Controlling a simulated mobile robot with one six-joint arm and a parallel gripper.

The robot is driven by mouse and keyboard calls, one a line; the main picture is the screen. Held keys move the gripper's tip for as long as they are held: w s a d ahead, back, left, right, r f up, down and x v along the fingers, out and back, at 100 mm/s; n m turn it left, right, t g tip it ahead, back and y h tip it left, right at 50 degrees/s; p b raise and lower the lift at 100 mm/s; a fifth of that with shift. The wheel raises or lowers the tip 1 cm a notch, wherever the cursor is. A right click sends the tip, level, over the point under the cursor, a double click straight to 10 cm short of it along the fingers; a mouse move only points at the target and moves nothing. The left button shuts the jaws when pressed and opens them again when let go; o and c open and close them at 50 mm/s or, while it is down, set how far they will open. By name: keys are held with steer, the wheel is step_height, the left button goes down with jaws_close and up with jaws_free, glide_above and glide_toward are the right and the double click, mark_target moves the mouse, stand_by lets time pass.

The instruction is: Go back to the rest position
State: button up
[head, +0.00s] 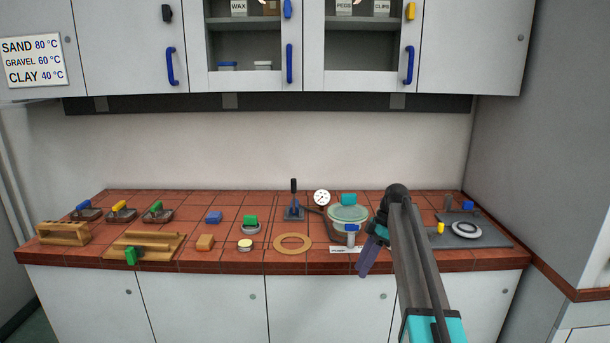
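My arm reaches up from the lower right in the head view and bends down at its top joint. My gripper (366,262) hangs over the front right part of the tiled bench (200,254), in front of and to the right of a round clear vessel with a teal handle on its lid (348,213). The gripper is small and seen from the side, so the gap between its fingers does not show. I cannot make out anything held in it. My arm hides part of the bench behind it.
A gauge (322,198) and a black-handled lever (293,205) stand left of the vessel. A grey plate (490,239) is at the right, wooden racks (62,233) at the left. Wall cabinets (130,45) hang above.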

steer(key=s+a+f+m+g, duration=0.1)
steer(key=s+a+f, duration=0.1)
steer(key=s+f, duration=0.75)
steer(key=s+a+f+m+g+h, duration=0.15)
steer(key=s+f, duration=0.45)
steer(key=f, duration=0.7)
steer(key=s+a+f+m+g+y, duration=0.1)
steer(key=s+a+f, duration=0.1)
steer(key=s+f, duration=0.8)
steer(key=s+d+f+m+h, duration=0.1)
steer(key=s+f+m, duration=0.3)
steer(key=s, duration=0.5)
steer(key=s+d+f+m+h, duration=0.1)
steer(key=s+f+m+h, duration=0.1)
steer(key=s+f+m, duration=0.3)
steer(key=s+d+f+m+h, duration=0.1)
steer(key=s+f+m, duration=0.4)
steer(key=s, duration=0.9)
steer(key=shift+d+f+t, duration=0.35)
steer(key=shift+d+f, duration=0.2)
steer(key=shift+f, duration=0.4)
steer(key=shift+m, duration=0.25)
